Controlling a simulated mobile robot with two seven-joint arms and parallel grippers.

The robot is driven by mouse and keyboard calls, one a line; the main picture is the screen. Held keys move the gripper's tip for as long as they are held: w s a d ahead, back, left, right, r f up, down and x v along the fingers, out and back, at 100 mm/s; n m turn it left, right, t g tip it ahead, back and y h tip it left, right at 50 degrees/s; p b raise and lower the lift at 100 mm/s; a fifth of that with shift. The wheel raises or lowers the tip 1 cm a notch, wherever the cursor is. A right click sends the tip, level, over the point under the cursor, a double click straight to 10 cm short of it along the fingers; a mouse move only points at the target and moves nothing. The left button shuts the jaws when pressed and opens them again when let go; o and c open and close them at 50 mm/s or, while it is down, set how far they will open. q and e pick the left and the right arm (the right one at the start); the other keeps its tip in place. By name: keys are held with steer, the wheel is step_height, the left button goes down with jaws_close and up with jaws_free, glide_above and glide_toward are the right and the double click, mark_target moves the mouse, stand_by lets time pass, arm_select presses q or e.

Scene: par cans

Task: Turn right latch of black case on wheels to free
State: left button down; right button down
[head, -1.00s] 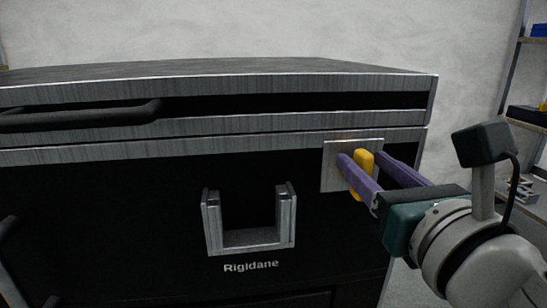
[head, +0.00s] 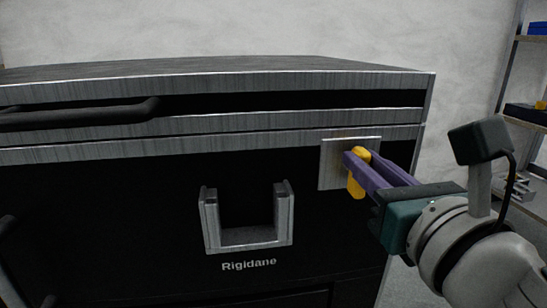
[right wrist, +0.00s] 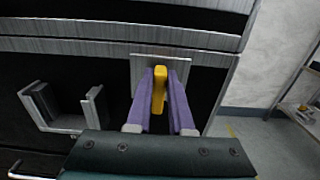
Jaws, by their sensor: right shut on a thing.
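The black case (head: 120,210) with silver metal edges fills the left and middle of the head view. Its right latch is a yellow tab (head: 356,188) on a square metal plate (head: 333,165) near the upper right of the front. My right gripper (head: 358,164) has its purple fingers shut on the yellow latch, one on either side. In the right wrist view the yellow latch (right wrist: 158,98) stands between the two purple fingers, over the plate (right wrist: 143,63). In the head view the latch looks slightly tilted, and the fingers hide part of it. My left gripper is not in view.
A U-shaped metal bracket (head: 247,238) sits left of the latch above the "Rigidane" lettering. A dark bar handle (head: 80,117) crosses the upper left front. Shelving (head: 525,112) stands at the far right, beyond a gap beside the case.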

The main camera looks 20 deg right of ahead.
steer(key=n+p, duration=0.2)
steer(key=n, duration=0.2)
steer(key=a+n+p, duration=0.1)
steer(key=n+p, duration=0.1)
steer(key=n, duration=0.3)
steer(key=shift+w+a+f+p, duration=0.15)
steer(key=shift+a+p, duration=0.05)
steer(key=shift+p, duration=0.2)
steer(key=n+p, duration=0.1)
steer(key=n, duration=0.1)
steer(key=n+p, duration=0.1)
steer(key=n, duration=0.1)
steer(key=shift+a+f+n, duration=0.2)
steer(key=shift+f+n, duration=0.1)
steer(key=shift+f, duration=0.05)
steer(key=n, duration=0.1)
steer(key=n+p, duration=0.1)
steer(key=shift+w+f+n, duration=0.1)
steer(key=shift+f+n, duration=0.15)
steer(key=shift+n, duration=0.15)
steer(key=shift+f+n, duration=0.15)
steer(key=shift+n, duration=0.45)
steer(key=shift+p, duration=0.3)
